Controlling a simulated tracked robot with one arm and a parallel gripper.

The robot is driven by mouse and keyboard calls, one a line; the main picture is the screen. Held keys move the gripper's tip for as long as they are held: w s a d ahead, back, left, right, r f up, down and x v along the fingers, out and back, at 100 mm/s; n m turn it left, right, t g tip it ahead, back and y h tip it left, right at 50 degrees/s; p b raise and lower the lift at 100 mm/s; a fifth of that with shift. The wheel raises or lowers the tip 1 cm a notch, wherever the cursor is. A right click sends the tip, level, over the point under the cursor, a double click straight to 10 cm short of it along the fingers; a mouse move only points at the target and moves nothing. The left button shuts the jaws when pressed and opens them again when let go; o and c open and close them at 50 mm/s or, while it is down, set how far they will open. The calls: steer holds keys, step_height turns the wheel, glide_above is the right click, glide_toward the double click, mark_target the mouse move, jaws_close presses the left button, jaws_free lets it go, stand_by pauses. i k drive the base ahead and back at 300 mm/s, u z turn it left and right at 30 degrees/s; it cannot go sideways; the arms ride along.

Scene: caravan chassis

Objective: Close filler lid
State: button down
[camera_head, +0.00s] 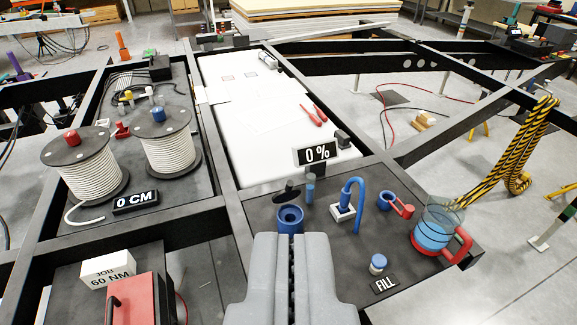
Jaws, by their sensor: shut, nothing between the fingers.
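The blue filler neck (290,219) stands on the dark deck with its round mouth facing up and uncovered. A dark round lid (287,194) stands tilted up behind the neck, clear of the mouth. My grey gripper (291,240) points forward from the bottom of the view with its fingers together and nothing between them. Its tips appear just in front of the blue neck and hide part of its lower side. I cannot tell whether they touch it.
A blue hooked pipe (357,200), a blue fitting with a red lever (403,209), a jug (434,232) with a red handle and a small blue-capped bottle (378,264) stand to the right. A 0 % sign (317,153) stands behind. Rope reels (90,175) are left.

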mark_target(290, 192)
steer(key=i, duration=0.9)
steer(key=z, duration=0.05)
